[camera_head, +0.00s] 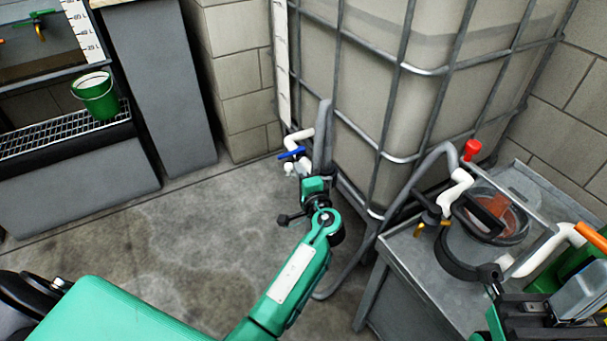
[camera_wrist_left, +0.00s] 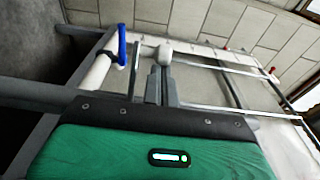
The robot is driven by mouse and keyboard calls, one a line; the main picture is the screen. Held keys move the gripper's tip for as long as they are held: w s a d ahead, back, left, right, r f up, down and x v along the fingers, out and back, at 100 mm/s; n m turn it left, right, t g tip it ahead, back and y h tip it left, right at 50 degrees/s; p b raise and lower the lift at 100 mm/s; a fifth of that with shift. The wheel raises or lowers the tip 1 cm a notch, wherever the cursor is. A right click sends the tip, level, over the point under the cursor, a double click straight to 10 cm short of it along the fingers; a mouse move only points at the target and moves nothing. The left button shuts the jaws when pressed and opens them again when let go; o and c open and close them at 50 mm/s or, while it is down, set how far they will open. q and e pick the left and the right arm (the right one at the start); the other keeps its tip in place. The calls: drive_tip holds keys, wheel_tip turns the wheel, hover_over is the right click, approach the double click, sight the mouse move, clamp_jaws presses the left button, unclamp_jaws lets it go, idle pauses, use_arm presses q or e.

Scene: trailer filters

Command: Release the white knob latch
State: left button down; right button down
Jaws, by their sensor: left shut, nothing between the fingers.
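A white knob (camera_head: 289,168) sits low on the valve fitting at the tank's front left corner, under a blue lever handle (camera_head: 291,153). My left gripper (camera_head: 309,182) reaches up to this fitting; its fingers are mostly hidden by its own body in the head view. In the left wrist view the left gripper (camera_wrist_left: 161,84) is shut and empty. A rounded white part (camera_wrist_left: 163,50) lies just beyond its fingertips; whether they touch it I cannot tell. The blue handle (camera_wrist_left: 122,45) stands to the left on a white pipe (camera_wrist_left: 95,72).
A caged white tank (camera_head: 365,110) stands behind the fitting. A grey hose (camera_head: 325,145) runs close by. A green bucket (camera_head: 95,97) stands on a grate at left. The concrete floor between is clear.

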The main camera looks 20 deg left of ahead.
use_arm(q)
drive_tip(key=shift+s+d, duration=0.35)
drive_tip(key=shift+s, duration=0.35)
idle(1.1)
